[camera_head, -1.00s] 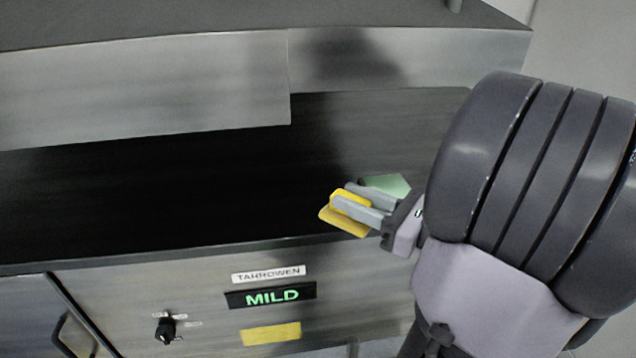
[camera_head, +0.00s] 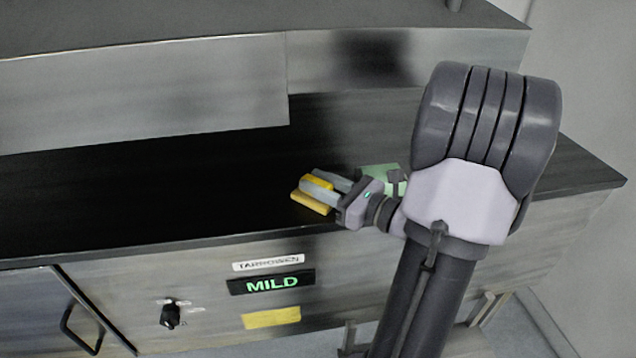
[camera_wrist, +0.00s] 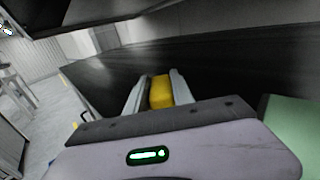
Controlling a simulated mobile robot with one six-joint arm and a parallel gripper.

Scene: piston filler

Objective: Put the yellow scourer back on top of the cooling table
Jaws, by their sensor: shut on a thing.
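The yellow scourer (camera_head: 312,202) is a small yellow block held between the fingers of my gripper (camera_head: 322,184). In the head view it is over the dark top of the cooling table (camera_head: 150,190), near its front edge. I cannot tell whether the scourer touches the top. In the wrist view the scourer (camera_wrist: 161,92) lies between the two grey fingers, which are shut on it. Part of the scourer is hidden by the fingers.
A pale green thing (camera_head: 380,178) lies on the top just behind my gripper. A raised metal housing (camera_head: 140,95) runs along the back. The front panel has a MILD display (camera_head: 271,282), a black knob (camera_head: 170,315) and a yellow label (camera_head: 271,318). The top to the left is clear.

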